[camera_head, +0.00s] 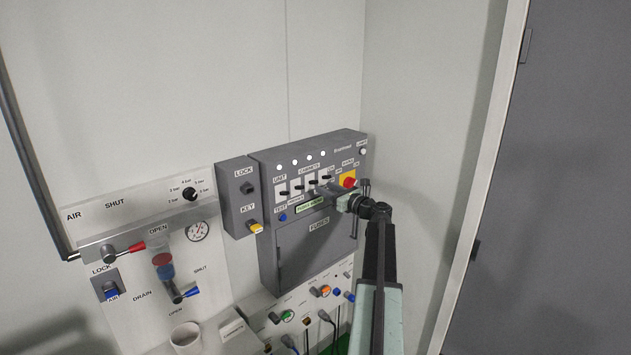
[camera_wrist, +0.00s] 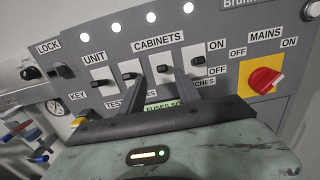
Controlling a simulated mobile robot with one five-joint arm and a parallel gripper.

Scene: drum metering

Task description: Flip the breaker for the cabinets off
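The grey breaker panel (camera_head: 344,142) carries a row of white breaker plates with black levers, under UNIT and CABINETS labels. In the wrist view the CABINETS label (camera_wrist: 158,41) sits above several levers; a middle cabinet lever (camera_wrist: 162,69) shows between my fingertips, and another lever (camera_wrist: 198,61) lies just right of them. ON is marked above OFF at the right end. Whether each lever is up or down is hard to tell. My gripper (camera_wrist: 162,76) is open, its two dark fingers apart and close to the panel. Contact is unclear. It also shows in the head view (camera_head: 329,191).
The red MAINS knob (camera_wrist: 264,80) on its yellow plate is close right of my gripper. A green display (camera_wrist: 163,106) is below the breakers, partly hidden by my gripper. The yellow key (camera_head: 256,227) and the air panel (camera_head: 130,215) are to the left. The FUSES door (camera_head: 318,250) is below.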

